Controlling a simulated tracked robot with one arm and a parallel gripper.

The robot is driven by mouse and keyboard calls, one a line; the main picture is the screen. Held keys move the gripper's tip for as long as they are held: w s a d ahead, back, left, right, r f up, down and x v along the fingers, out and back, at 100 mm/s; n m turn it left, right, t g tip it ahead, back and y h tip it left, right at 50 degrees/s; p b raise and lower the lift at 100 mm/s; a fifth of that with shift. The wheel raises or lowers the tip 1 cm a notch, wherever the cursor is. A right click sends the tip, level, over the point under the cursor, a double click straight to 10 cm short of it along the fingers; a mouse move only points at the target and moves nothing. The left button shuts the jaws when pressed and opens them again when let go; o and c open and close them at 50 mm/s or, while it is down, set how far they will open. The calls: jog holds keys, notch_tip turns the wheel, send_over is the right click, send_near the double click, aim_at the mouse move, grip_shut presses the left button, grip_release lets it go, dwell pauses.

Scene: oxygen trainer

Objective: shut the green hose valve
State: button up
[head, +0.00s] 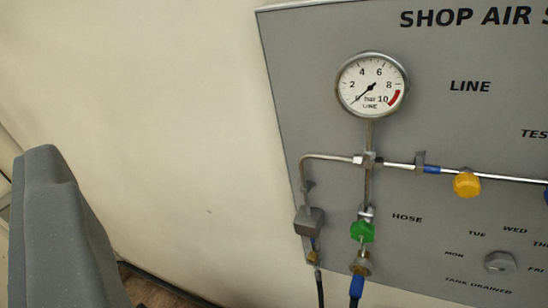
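The green hose valve (362,231) is a small green knob low on the grey panel, left of the word HOSE. It sits on a vertical pipe below the line gauge, with a brass fitting and a blue-collared black hose under it. Its handle is in plain view, but I cannot tell from it how far it is turned. A large grey, round-topped shape (60,230) stands at the left edge and looks like one jaw of my gripper. It is well to the left of the valve and apart from it. No second jaw shows, so the opening cannot be judged.
The line gauge (372,85) has its needle near 0. A yellow knob (467,184) sits on the pipe to the right. A grey block (309,221) hangs left of the valve, and a grey dial (500,262) is lower right. Bare wall (160,130) lies left of the panel.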

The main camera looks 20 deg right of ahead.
jog(key=w+d+f+m+h, duration=0.3)
jog(key=w+f+m+h, duration=0.1)
jog(key=w+f+h, duration=0.3)
jog(key=m+g+h, duration=0.4)
jog(key=g+h, duration=0.5)
jog(key=h, duration=0.1)
send_near(360, 236)
jog(key=x, duration=0.9)
jog(key=shift+d, duration=0.1)
jog(key=c, duration=1)
